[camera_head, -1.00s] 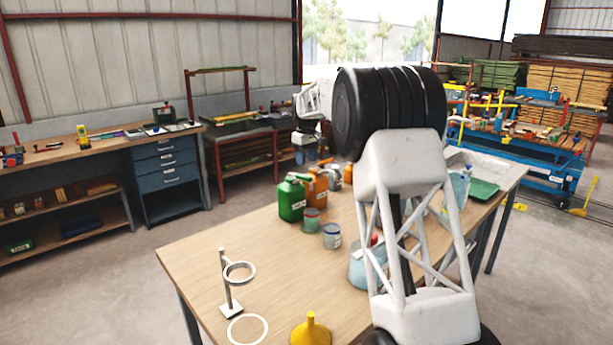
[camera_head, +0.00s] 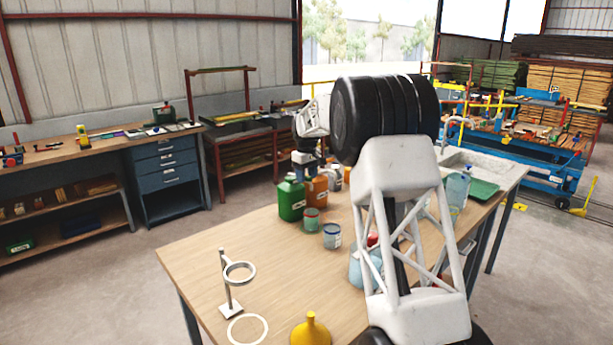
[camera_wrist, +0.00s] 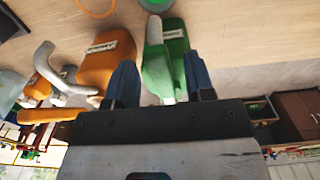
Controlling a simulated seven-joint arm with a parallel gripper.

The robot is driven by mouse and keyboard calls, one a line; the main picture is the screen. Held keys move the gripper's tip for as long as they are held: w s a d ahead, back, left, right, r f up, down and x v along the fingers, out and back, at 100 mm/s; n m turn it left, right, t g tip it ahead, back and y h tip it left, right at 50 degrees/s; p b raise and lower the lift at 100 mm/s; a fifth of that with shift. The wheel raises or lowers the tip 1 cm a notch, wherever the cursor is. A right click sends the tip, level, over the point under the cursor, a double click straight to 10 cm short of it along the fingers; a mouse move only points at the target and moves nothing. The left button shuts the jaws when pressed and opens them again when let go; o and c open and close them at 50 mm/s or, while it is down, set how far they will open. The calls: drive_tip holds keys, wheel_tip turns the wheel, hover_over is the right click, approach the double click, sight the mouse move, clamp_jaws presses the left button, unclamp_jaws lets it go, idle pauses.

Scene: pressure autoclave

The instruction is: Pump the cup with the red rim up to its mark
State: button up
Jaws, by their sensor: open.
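The cup with the red rim (camera_head: 311,219), holding something greenish, stands on the table in front of the green jug (camera_head: 291,200). A part of a green-filled cup shows at the top edge of the wrist view (camera_wrist: 155,4). The orange jug (camera_head: 316,190) stands beside the green jug; both also show in the wrist view, green (camera_wrist: 165,65) and orange (camera_wrist: 106,58). My gripper (camera_wrist: 160,84) is open, its fingers pointing toward the jugs; contact cannot be told. A grey curved spout (camera_wrist: 44,62) shows left of the orange jug in the wrist view.
A blue-rimmed cup (camera_head: 332,236) stands nearby. A ring stand (camera_head: 229,285), white ring (camera_head: 248,330) and yellow funnel (camera_head: 311,330) are at the front. My arm partly hides a bluish container (camera_head: 358,267). Bare tabletop (camera_head: 205,250) lies at left.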

clamp_jaws()
drive_tip(key=shift+r, duration=0.1)
drive_tip(key=shift+w+r+g+h, duration=0.1)
drive_tip(key=shift+r+g+h, duration=0.15)
drive_tip(key=shift+g+h, duration=0.05)
unclamp_jaws()
drive_tip(key=shift+a, duration=0.1)
idle(0.4)
drive_tip(key=shift+w+a+r, duration=0.1)
drive_tip(key=shift+r, duration=1.85)
drive_tip(key=shift+w+a+r, duration=0.1)
drive_tip(key=shift+r, duration=1.85)
